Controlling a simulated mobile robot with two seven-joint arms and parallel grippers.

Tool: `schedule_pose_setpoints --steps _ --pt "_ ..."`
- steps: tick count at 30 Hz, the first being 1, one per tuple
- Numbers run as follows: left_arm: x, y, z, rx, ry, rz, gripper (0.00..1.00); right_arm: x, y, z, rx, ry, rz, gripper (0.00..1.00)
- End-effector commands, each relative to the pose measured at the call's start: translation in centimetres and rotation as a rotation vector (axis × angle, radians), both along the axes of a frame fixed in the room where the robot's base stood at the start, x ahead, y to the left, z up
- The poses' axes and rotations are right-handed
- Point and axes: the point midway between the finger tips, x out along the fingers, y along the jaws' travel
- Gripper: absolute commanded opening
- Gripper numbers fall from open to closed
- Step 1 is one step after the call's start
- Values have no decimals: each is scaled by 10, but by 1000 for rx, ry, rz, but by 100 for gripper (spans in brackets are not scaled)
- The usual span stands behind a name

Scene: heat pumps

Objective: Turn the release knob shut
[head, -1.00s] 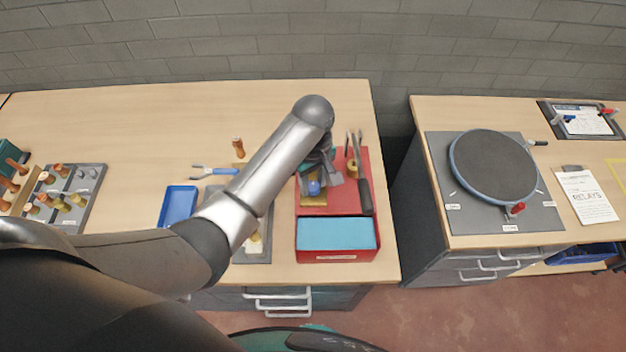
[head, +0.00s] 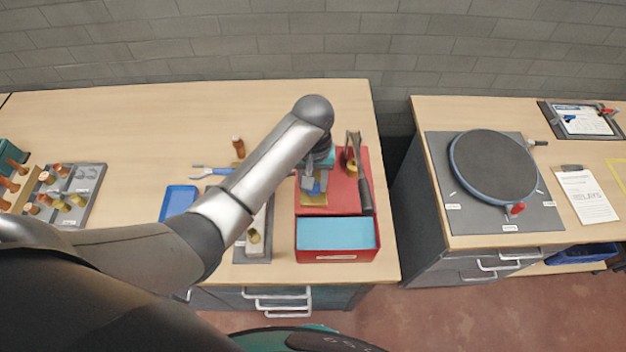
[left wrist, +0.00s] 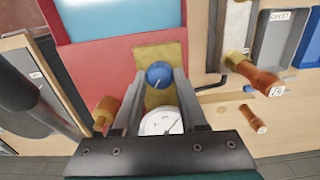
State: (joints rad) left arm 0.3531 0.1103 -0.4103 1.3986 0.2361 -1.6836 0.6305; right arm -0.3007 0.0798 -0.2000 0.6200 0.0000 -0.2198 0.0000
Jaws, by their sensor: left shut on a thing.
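The blue release knob (left wrist: 158,73) has a pale pointer line and sits on a brass-coloured block (left wrist: 174,52) on the red stand. In the left wrist view it lies between the two fingertips of my left gripper (left wrist: 159,78), which is shut on it. A round white gauge (left wrist: 161,122) with a dark needle sits close beside the knob, partly hidden by the gripper. In the head view my left gripper (head: 313,186) reaches down over the knob (head: 311,188), hiding most of it. My right gripper is not in view.
A red bin (head: 337,256) with a blue inside adjoins the stand's near side. A black-handled tool (head: 365,192) lies at the stand's right. A grey tray with fittings (head: 264,249), pliers (head: 212,171) and a blue tray (head: 178,201) are to the left. The back of the table is clear.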

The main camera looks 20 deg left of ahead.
Motion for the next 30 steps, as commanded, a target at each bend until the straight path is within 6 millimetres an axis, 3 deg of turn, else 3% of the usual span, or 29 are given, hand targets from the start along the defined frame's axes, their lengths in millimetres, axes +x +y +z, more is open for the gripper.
schedule_pose_setpoints --steps 18,30 --pt "1 1 1 1 -2 -582 0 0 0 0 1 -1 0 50" --pt "1 1 1 1 -2 -862 0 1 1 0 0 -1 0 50"
